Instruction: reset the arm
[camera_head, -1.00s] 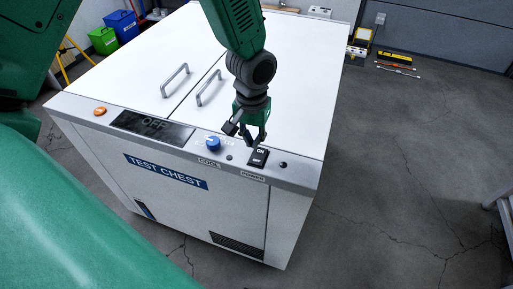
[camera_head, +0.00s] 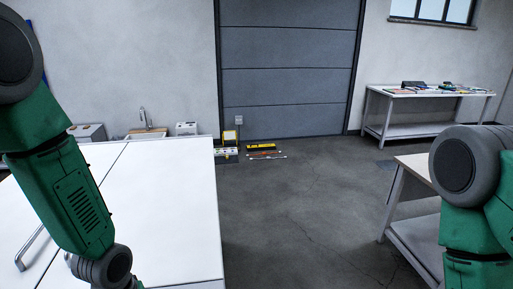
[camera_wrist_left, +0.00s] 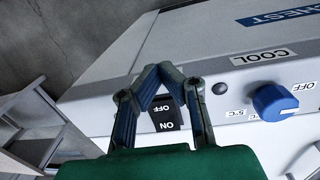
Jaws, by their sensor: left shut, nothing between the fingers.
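In the left wrist view my left gripper (camera_wrist_left: 158,74) is shut and empty. Its fingertips meet over the front panel, close to the black ON/OFF switch (camera_wrist_left: 167,116); whether they touch it I cannot tell. The blue knob (camera_wrist_left: 272,102) sits on the same panel, by the COOL label. In the head view my left arm (camera_head: 75,200) hangs over the white test chest (camera_head: 165,195), its gripper below the picture. My right arm (camera_head: 470,190) shows at the right edge, its gripper out of view.
A wall with a grey shutter door (camera_head: 290,70) stands at the back. Yellow and red tools (camera_head: 262,148) lie on the floor before it. A table with items (camera_head: 430,92) is at the back right, a nearer table (camera_head: 415,175) at the right. The floor between is clear.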

